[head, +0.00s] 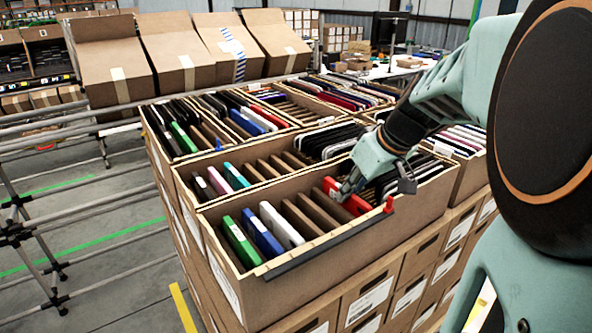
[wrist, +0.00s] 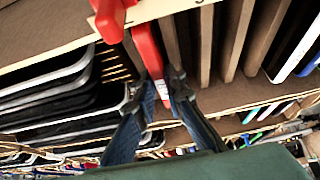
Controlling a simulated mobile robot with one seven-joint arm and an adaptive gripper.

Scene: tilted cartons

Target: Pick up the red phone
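The red phone (head: 333,188) stands on edge among brown dividers in the front carton (head: 330,240), leaning with the row. In the wrist view, the red phone (wrist: 147,48) runs down between my fingertips, with a small white label near its end. My gripper (head: 348,186) reaches down into the carton at the phone. In the wrist view, my gripper (wrist: 163,88) has its two fingers drawn close together, one on each side of the phone's edge. They appear to touch it. The phone's lower part is hidden in its slot.
White (head: 281,226), blue (head: 262,232) and green (head: 241,243) phones stand to the left. Black devices pack the right side. More filled cartons stand behind.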

